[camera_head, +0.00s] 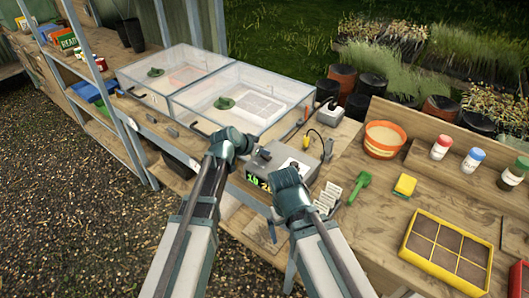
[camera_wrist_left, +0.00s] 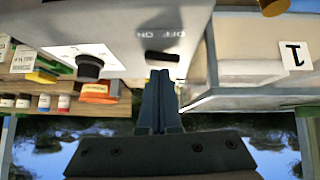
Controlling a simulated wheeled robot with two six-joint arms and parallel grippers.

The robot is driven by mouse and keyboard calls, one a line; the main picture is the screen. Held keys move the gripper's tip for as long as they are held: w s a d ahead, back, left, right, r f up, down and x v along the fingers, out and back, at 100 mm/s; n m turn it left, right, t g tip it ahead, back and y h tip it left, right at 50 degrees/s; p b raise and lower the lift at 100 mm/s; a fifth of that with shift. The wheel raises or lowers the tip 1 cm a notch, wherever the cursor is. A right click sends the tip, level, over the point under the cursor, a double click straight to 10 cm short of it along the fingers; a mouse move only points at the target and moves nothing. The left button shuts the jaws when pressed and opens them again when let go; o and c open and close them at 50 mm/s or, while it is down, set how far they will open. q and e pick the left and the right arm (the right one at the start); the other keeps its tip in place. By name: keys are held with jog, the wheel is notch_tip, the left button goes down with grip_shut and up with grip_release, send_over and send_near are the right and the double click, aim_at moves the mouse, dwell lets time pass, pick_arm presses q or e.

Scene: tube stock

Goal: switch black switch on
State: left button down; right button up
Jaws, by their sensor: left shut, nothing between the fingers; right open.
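The black switch (camera_wrist_left: 162,56) is a small dark rocker on a grey control box (camera_wrist_left: 125,30), beside the upside-down lettering "OFF ON" in the left wrist view. My left gripper (camera_wrist_left: 160,74) is shut and empty, its fingertips right at the switch's edge. I cannot tell whether they touch it or which way the rocker is tilted. In the head view my left gripper (camera_head: 240,143) is at the left side of the control box (camera_head: 284,152), and the switch cannot be made out. My right gripper (camera_head: 284,178) is open at the box's front right.
A black knob (camera_wrist_left: 90,67) is on the same box. A clear-lidded propagator (camera_head: 285,93) stands behind my left gripper. To the right are an orange pot (camera_head: 384,138), a green scoop (camera_head: 360,185), a yellow sponge (camera_head: 405,185) and a yellow seed tray (camera_head: 420,258).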

aim_at(264, 163)
pick_arm(q)
jog(key=shift+r, duration=0.1)
jog(key=shift+s+d+r+p, duration=0.1)
jog(key=shift+d+r+p, duration=0.05)
jog(key=shift+r+p, duration=0.75)
jog(key=r+p, duration=0.3)
jog(key=shift+s+r, duration=0.1)
jog(key=shift+s, duration=0.25)
jog(key=s+p+v, duration=0.1)
jog(key=p+v, duration=0.5)
jog(key=v, duration=0.2)
jog(key=shift+s+d, duration=0.3)
